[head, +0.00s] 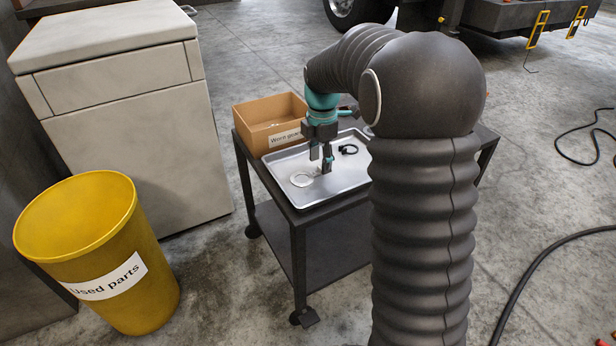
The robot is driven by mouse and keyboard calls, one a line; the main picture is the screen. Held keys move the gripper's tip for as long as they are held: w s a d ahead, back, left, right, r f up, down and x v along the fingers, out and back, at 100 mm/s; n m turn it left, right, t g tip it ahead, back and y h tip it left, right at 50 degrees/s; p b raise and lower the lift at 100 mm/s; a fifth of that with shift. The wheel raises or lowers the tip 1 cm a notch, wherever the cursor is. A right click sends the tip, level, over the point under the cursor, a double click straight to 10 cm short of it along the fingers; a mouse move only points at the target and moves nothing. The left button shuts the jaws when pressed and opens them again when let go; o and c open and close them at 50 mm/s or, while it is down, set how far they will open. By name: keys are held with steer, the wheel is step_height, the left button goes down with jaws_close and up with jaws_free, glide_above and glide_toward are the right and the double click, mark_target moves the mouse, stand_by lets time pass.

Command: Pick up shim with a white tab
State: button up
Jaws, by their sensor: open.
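A thin pale ring (301,180) lies flat on a metal tray (334,187) on a dark cart. It looks like a shim; a small pale patch at its right edge may be its white tab, but it is too small to be sure. My gripper (320,164) is open, pointing down over the tray, just right of and above the ring in the picture. I see nothing between its fingers. A dark ring-shaped part (348,149) lies on the tray right of my gripper.
A labelled cardboard box (262,114) stands on the cart behind the tray. A yellow "Used parts" bin (155,270) and a grey cabinet (125,130) stand at left. My arm hides the cart's right part. Black cables lie on the floor at right.

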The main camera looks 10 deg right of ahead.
steer(key=shift+f, duration=0.9)
jaws_close()
steer(key=shift+r, duration=0.1)
steer(key=shift+r, duration=0.45)
steer(key=r, duration=0.3)
steer(key=shift+d+r, duration=0.2)
steer(key=shift+r, duration=0.05)
steer(key=w+d+r, duration=0.1)
steer(key=d+r, duration=0.2)
steer(key=d, duration=0.2)
steer(key=w+d+r+p, duration=0.1)
steer(key=d+r, duration=0.2)
steer(key=d, duration=0.3)
steer(key=shift+r, duration=0.25)
